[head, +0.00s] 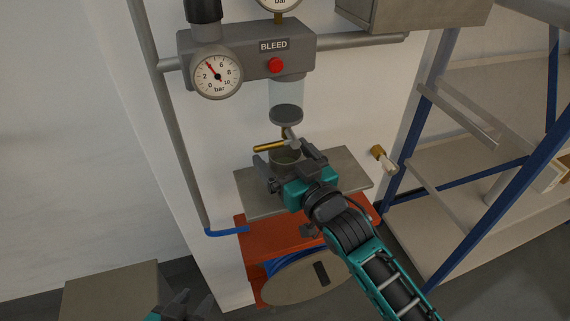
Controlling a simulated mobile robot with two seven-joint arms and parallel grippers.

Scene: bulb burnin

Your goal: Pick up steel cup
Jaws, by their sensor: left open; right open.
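The steel cup (284,155) stands on the grey shelf plate (346,166), under the clear bowl of the bleed unit. It is partly hidden by my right gripper. My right gripper (287,166) is open, with one finger on the left side of the cup and the other on its right. I cannot tell whether the fingers touch it. My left gripper (178,304) is open and empty at the bottom edge, well away from the cup, and only partly in view.
A brass lever (269,147) sits just above the cup, below the clear bowl (286,95). The grey bleed block (240,55) with gauges and a red button is higher up. A red hose reel (258,231) is below the plate. Blue-framed shelving (445,55) stands right.

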